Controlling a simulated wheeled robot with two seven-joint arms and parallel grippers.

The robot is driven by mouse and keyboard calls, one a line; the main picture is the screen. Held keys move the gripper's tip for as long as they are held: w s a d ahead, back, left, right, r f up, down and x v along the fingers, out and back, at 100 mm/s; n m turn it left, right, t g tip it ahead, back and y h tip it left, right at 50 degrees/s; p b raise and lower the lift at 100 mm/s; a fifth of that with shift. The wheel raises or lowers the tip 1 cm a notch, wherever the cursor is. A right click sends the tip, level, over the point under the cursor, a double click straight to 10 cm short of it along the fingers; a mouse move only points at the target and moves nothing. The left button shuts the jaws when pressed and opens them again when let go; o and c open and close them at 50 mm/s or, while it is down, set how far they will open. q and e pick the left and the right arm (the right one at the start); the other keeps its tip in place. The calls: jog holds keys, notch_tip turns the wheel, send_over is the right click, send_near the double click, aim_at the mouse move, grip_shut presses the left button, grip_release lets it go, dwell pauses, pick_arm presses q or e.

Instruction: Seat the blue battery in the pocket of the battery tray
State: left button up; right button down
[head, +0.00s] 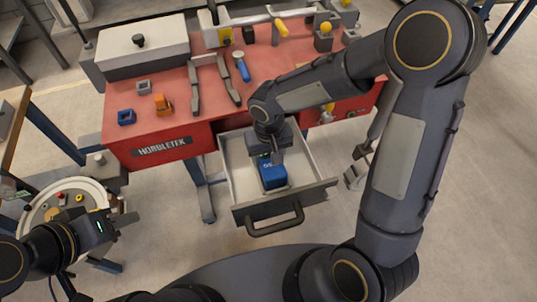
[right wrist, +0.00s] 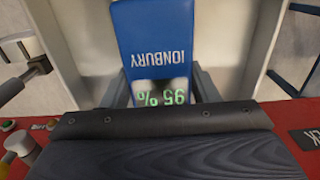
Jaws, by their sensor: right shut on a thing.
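The blue battery (head: 272,174) is inside the open drawer (head: 318,187) in the head view. In the right wrist view the battery (right wrist: 178,40) shows white IONBURY lettering and a green 95 % readout. My right gripper (head: 275,157) is shut on its near end, with a finger on each side in the right wrist view. I cannot tell whether the battery touches the drawer floor. My left gripper (head: 130,213) is at the lower left, far from the battery; its finger gap is unclear. I cannot make out a battery tray with a pocket for certain.
The red workbench (head: 165,128) holds a blue square piece (head: 126,117), an orange piece (head: 163,103), a grey square piece (head: 143,87), a blue-handled tool (head: 242,70) and a white case (head: 142,50). The drawer's walls surround my right gripper.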

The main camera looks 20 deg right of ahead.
jog(key=shift+f, duration=0.15)
jog(key=c, duration=0.5)
grip_release()
